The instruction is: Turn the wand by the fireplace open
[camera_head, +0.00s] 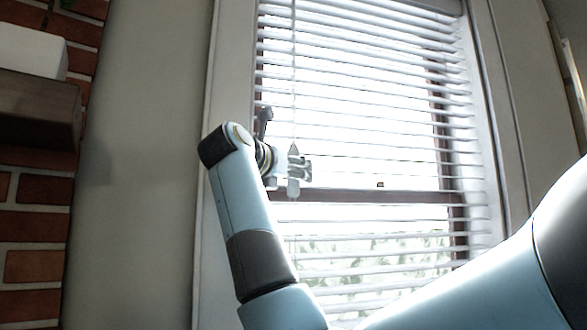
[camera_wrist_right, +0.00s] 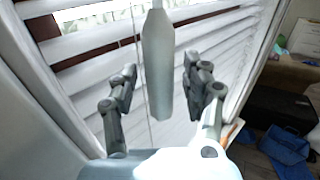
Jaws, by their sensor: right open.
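The wand (camera_head: 293,60) is a thin rod hanging in front of the window blind (camera_head: 350,90), near its left side. Its thicker pale grey handle (camera_wrist_right: 158,70) hangs upright between the two fingers of my right gripper (camera_head: 298,168). The right gripper is open, with one finger on each side of the handle and visible gaps to both in the right wrist view. The blind's white slats have gaps between them with bright light coming through. My left gripper is not in view.
A brick fireplace wall (camera_head: 36,220) with a dark wooden mantel (camera_head: 38,108) stands at the far left. The white window frame (camera_head: 207,255) borders the blind. In the right wrist view, a blue item (camera_wrist_right: 285,145) and a dark box (camera_wrist_right: 278,108) lie at the right.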

